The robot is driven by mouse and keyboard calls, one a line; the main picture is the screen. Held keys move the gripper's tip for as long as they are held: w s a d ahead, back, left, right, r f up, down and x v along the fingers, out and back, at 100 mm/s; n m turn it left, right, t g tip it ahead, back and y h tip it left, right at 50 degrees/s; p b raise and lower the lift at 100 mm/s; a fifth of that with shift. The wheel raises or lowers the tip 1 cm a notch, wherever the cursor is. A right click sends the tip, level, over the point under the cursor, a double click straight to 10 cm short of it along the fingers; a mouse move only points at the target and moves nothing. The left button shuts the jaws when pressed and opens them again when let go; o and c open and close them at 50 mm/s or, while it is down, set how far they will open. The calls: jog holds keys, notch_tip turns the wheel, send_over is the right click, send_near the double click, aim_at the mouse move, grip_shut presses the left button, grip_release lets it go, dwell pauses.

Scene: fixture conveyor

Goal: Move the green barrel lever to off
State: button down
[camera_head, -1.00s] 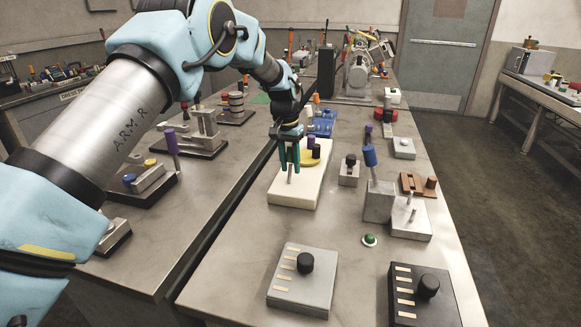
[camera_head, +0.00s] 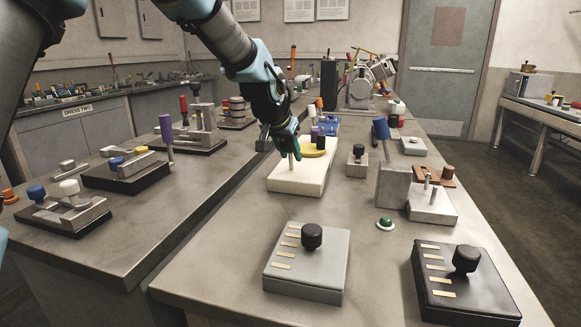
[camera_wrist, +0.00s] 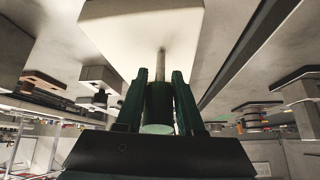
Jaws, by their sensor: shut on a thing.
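The lever stands on a white block (camera_head: 285,179) on the right-hand bench. Its green barrel (camera_wrist: 159,103) sits between my two fingers in the wrist view, on a thin metal rod (camera_wrist: 160,63) that runs to the block. My gripper (camera_head: 293,153) is shut on the barrel; its fingertips also show in the wrist view (camera_wrist: 160,78). In the head view my gripper leans over the block and mostly hides the barrel; the rod shows below the fingers. I cannot read any off mark.
A grey block with a black knob (camera_head: 358,152) and a blue-topped lever (camera_head: 380,129) stand further right. The bench between block and front grey box (camera_head: 306,282) is clear.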

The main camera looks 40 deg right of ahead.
jog(key=shift+a+h+b, duration=0.1)
jog(key=shift+h+b, duration=0.2)
jog(key=shift+b, duration=0.3)
jog(key=c, duration=0.5)
grip_release()
jog(key=b+v, duration=0.1)
jog(key=v, duration=1)
jog(key=shift+s+f, duration=0.1)
jog(key=shift+s, duration=0.1)
